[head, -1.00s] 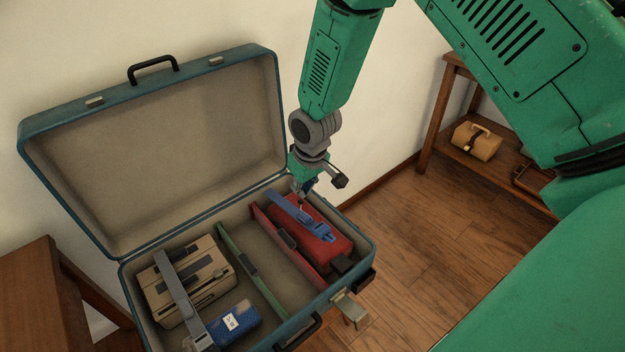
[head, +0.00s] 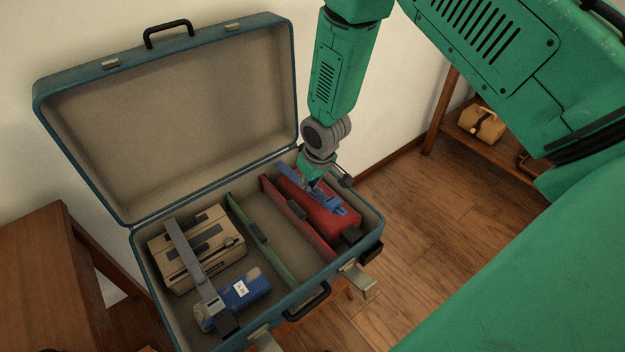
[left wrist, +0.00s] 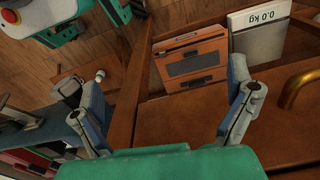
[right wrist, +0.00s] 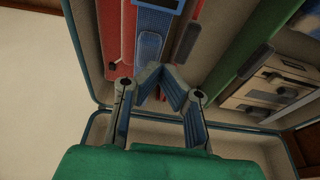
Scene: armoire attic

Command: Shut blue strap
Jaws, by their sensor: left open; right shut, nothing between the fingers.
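The blue strap (head: 335,206) lies lengthwise along the red case (head: 322,217) in the right part of the open suitcase. A black block (head: 350,237) sits near the strap's front end. I cannot tell whether the strap is fastened. My right gripper (head: 312,183) points down over the strap and hides part of it. In the right wrist view its fingertips (right wrist: 162,76) are together and empty, close to the strap (right wrist: 150,48); contact is unclear. My left gripper (left wrist: 165,85) is open and empty, over wooden furniture away from the suitcase.
The suitcase (head: 376,215) has its lid up at the back. Green (head: 268,245) and red (head: 290,215) dividers split it. A beige case (head: 185,270), grey strap (head: 190,255) and blue pack (head: 250,287) fill the left. An orange box (left wrist: 192,62) is near my left gripper.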

